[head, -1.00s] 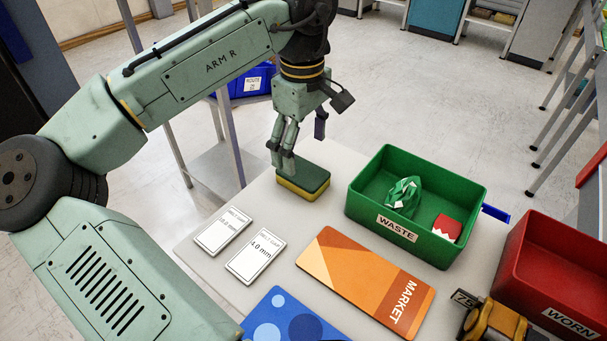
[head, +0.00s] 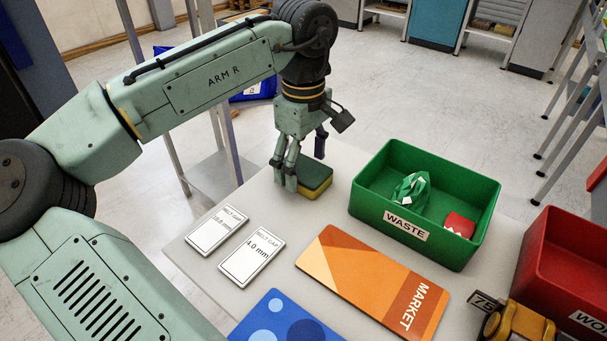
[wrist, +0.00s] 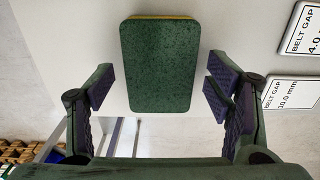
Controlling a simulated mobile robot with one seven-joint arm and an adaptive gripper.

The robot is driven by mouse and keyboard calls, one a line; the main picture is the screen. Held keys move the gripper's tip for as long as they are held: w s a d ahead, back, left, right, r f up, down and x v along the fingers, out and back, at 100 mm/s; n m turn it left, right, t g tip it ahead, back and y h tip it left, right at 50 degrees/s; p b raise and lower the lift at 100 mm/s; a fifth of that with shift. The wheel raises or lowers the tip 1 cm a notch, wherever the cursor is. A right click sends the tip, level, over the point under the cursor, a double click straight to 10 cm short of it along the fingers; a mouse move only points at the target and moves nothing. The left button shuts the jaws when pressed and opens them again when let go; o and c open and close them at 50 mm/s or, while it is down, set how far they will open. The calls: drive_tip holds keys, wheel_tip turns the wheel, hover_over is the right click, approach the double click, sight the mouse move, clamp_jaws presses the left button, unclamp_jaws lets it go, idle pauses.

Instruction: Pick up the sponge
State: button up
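The sponge (head: 315,180) has a dark green top and a yellow underside and lies flat on the grey table, near its far edge. In the wrist view the sponge (wrist: 160,65) shows from above, its green face towards the camera. My gripper (head: 284,180) is low at the table, at the left side of the sponge in the head view.
Two belt gap cards (head: 217,229) lie left of centre. A green WASTE bin (head: 425,238) with a crumpled green item (head: 411,190) and a red packet stands to the right. An orange MARKET mat (head: 372,283), a blue mat (head: 283,322) and a red WORN bin (head: 565,262) lie nearer.

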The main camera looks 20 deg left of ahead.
sight(304, 168)
drive_tip(key=c, duration=0.6)
wheel_tip(304, 168, up, 10)
drive_tip(key=p, duration=0.5)
drive_tip(key=shift+o, duration=0.3)
drive_tip(key=c, duration=0.4)
